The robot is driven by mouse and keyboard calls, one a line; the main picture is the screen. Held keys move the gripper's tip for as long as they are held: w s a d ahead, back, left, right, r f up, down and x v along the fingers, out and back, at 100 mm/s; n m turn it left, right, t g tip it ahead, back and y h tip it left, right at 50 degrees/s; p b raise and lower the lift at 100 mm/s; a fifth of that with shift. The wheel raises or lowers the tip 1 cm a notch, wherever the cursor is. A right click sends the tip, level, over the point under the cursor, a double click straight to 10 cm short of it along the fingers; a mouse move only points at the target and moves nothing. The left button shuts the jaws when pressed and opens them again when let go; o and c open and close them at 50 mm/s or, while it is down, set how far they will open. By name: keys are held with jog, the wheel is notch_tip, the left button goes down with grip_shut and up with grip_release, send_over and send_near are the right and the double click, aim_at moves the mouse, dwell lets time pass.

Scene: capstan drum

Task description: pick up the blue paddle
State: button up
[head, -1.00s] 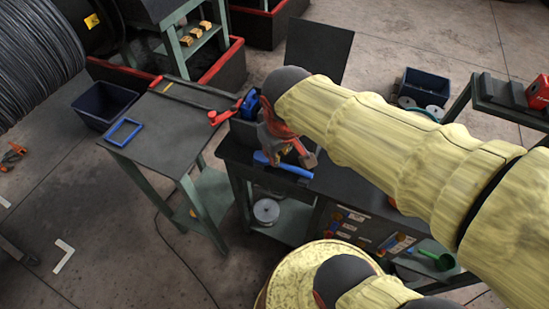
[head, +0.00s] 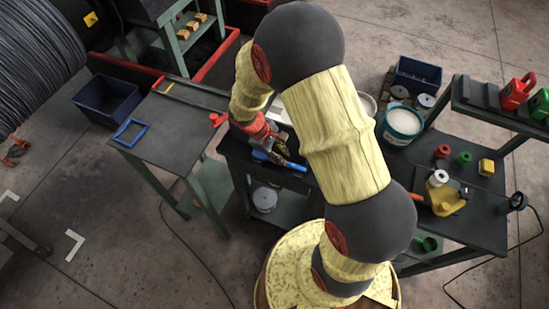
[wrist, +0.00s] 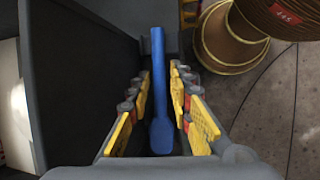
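The blue paddle (head: 262,156) lies on the dark worktop near the middle of the head view, partly covered by my gripper (head: 282,148). In the wrist view the paddle (wrist: 159,85) runs lengthwise between the yellow finger pads of my gripper (wrist: 160,78), its wide end closest to the camera. My gripper is open, with one finger on each side of the paddle. Narrow dark gaps show between the pads and the paddle. Whether the paddle still rests fully on the surface cannot be told.
A side table (head: 170,137) with a blue frame (head: 130,132) stands left. Right are a teal-banded bucket (head: 402,122), a yellow tool (head: 447,198) and small coloured parts. A dark wall (wrist: 75,80) rises close left of my fingers in the wrist view.

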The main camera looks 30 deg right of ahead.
jog(key=x, duration=0.5)
jog(key=shift+d+f, duration=0.2)
jog(key=shift+f, duration=0.15)
jog(key=shift+c, duration=1.3)
grip_shut()
